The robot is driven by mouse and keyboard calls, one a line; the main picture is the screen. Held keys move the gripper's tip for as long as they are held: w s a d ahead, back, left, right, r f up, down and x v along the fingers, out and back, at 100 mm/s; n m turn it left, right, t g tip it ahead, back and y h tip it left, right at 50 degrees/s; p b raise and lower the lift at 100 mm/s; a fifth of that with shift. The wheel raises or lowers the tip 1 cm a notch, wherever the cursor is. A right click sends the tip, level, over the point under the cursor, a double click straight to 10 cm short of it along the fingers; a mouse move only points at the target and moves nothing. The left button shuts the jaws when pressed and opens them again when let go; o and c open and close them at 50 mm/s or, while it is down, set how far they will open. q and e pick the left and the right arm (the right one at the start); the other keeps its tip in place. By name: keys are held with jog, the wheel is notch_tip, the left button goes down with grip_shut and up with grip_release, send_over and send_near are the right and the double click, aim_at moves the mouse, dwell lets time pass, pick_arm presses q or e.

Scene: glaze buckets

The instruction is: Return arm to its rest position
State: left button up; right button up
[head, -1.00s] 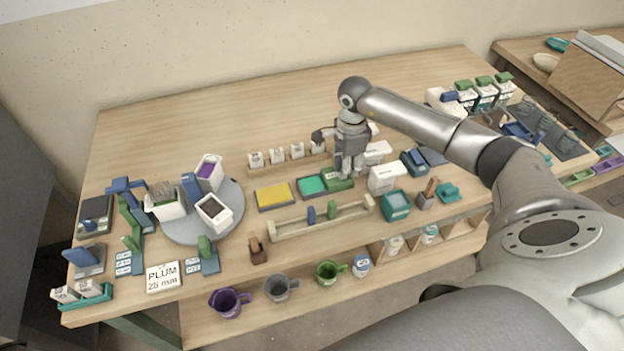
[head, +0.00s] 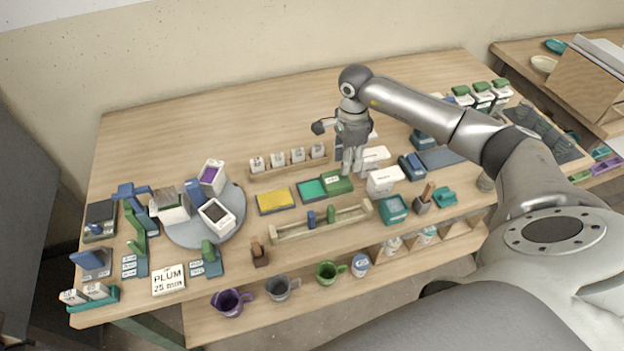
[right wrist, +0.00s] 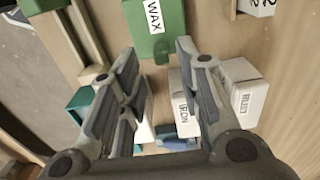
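My right arm reaches in from the right over the bench. In the head view its right gripper (head: 352,168) points down just behind the green box (head: 336,184). In the right wrist view the two fingers of the right gripper (right wrist: 157,58) stand apart with nothing between them. The green box, labelled WAX, lies just beyond the fingertips there (right wrist: 153,28). White boxes labelled IRON (right wrist: 186,105) and RUTILE or similar (right wrist: 243,97) sit beside the right finger. My left gripper is not in view.
The wooden bench (head: 200,125) is clear at the back left. A grey turntable (head: 232,222) with white buckets stands left. A rack with small white blocks (head: 288,166) is behind the pads. A wooden rail (head: 285,235) lies in front. Cups (head: 282,288) sit on the lower shelf.

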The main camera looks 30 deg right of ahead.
jog(key=shift+r+p, duration=0.3)
jog(key=shift+r, duration=0.6)
jog(key=shift+w, duration=0.1)
